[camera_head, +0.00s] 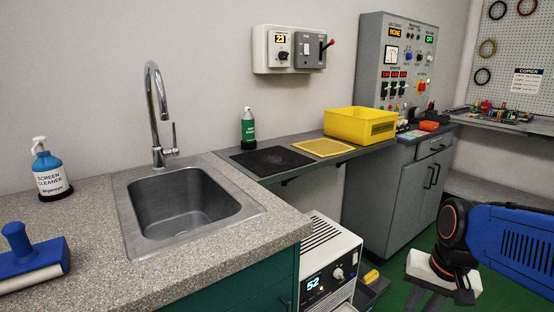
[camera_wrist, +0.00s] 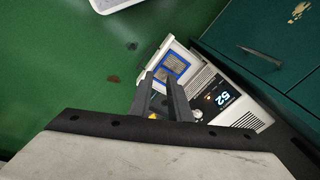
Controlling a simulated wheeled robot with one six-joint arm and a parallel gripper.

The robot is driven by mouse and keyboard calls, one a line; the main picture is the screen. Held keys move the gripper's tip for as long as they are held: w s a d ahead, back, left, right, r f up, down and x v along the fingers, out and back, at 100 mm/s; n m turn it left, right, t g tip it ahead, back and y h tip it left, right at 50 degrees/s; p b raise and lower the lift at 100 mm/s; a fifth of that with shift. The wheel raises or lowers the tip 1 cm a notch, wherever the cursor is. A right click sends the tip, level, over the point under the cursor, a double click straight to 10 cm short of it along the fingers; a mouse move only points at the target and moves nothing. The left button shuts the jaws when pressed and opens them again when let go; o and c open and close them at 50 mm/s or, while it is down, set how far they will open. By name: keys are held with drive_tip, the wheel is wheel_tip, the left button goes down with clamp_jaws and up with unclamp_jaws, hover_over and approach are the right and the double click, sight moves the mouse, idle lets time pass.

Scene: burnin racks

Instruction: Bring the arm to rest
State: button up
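My arm reaches in from the right edge in the head view, with a blue link and a black and orange wrist joint. My gripper (camera_head: 440,297) hangs at its end, pointing down over the green floor in front of the grey cabinet. In the wrist view, the two dark fingers of my gripper (camera_wrist: 161,84) stand apart, and I see nothing held between them. Beyond the fingers is a white unit (camera_wrist: 232,103) with a lit "52" display and a blue-framed panel beside it. The same white unit (camera_head: 330,262) stands left of my gripper in the head view.
A counter with a sink (camera_head: 185,205) fills the left. The grey cabinet (camera_head: 400,190) is behind my gripper. Open green floor (camera_wrist: 60,60) shows in the wrist view.

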drive_tip(key=s+a+r+n+t, duration=0.1)
drive_tip(key=s+r+n+t, duration=0.2)
drive_tip(key=s+n, duration=0.2)
drive_tip(key=shift+a+h, duration=0.4)
